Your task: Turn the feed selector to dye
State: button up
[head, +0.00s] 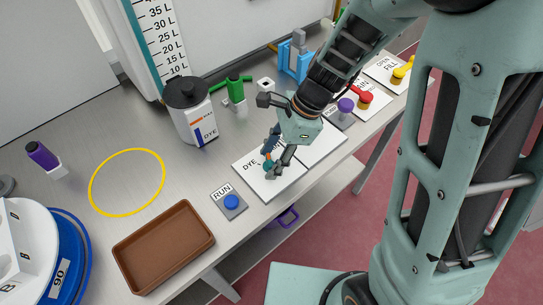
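The feed selector is a white plate (285,185) on the front part of the bench, with DYE printed at its left end; more lettering on it is partly hidden. My gripper (271,163) points down over the middle of this plate, its fingers at the selector's handle. The handle is mostly hidden by the fingers, so its direction is hard to read. I cannot tell whether the fingers are closed on it.
A blue RUN button (231,202) and a brown tray (165,246) lie to the left. A DYE canister (194,125) and green valve (236,92) stand behind. A purple knob (346,105), red handle (361,96) and yellow handle (401,72) lie right. A yellow ring (91,190) marks clear bench.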

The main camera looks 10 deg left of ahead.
jog(key=c, duration=0.9)
jog(key=shift+w+n, duration=0.1)
jog(key=shift+n, duration=0.3)
jog(key=n+g+p, duration=0.1)
jog(key=n, duration=0.1)
jog(key=n+g+h, duration=0.1)
jog(key=n, duration=0.2)
jog(key=shift+w+a+r+n+p, duration=0.1)
jog(key=shift+n+p, duration=0.2)
jog(key=shift+p, duration=0.1)
jog(key=n+g+h, duration=0.1)
jog(key=n+h, duration=0.1)
jog(key=n, duration=0.3)
jog(key=shift+a+n+p, duration=0.1)
jog(key=shift+n+p, duration=0.2)
jog(key=shift+p, duration=0.1)
jog(key=o, duration=1.2)
